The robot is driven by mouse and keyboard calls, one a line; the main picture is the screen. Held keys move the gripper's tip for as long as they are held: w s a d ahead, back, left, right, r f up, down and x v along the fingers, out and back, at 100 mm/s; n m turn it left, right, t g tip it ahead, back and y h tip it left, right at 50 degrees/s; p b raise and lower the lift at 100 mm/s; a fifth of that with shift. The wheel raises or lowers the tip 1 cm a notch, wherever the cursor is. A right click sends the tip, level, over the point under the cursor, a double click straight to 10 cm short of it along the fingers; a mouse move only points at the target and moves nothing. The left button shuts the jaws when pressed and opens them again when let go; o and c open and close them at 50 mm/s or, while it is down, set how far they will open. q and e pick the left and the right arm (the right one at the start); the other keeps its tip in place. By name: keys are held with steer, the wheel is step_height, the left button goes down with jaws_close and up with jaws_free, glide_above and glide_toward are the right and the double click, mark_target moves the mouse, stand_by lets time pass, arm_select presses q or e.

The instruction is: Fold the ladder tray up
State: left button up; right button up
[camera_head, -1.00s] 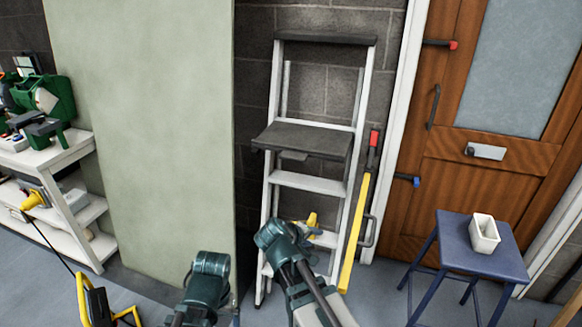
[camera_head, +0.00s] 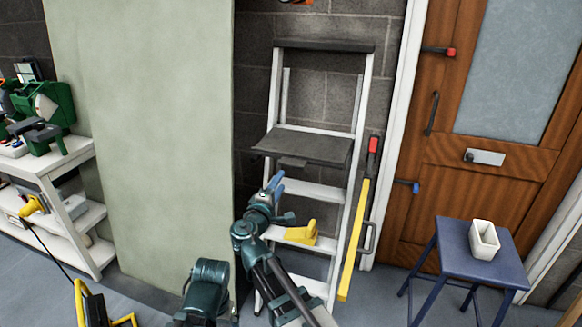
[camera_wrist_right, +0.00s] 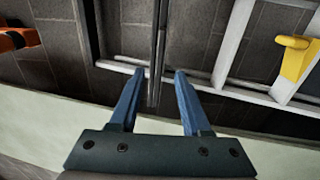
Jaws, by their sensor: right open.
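The stepladder (camera_head: 361,100) has pale rails and stands against the dark block wall. Its dark grey tray (camera_head: 303,144) lies folded out, about level, below the top bar. My right gripper (camera_head: 279,183), with blue fingers, is below the tray's left part in the head view. In the right wrist view the gripper (camera_wrist_right: 160,73) is open, and the tray (camera_wrist_right: 157,40) appears edge-on as a dark strip in line with the gap between the fingertips. Contact cannot be told. My left gripper is out of view; only a link of that arm shows.
A yellow object (camera_head: 302,234) sits on a lower ladder step. A yellow level-like bar (camera_head: 353,240) leans at the ladder's right. A green panel (camera_head: 140,140) stands close on the left. A blue stool (camera_head: 452,246) with a white pot (camera_head: 484,240) stands right.

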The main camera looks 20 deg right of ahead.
mark_target(291, 166)
steer(key=x, duration=1)
steer(key=shift+w+d, duration=0.25)
jaws_close()
stand_by(1.0)
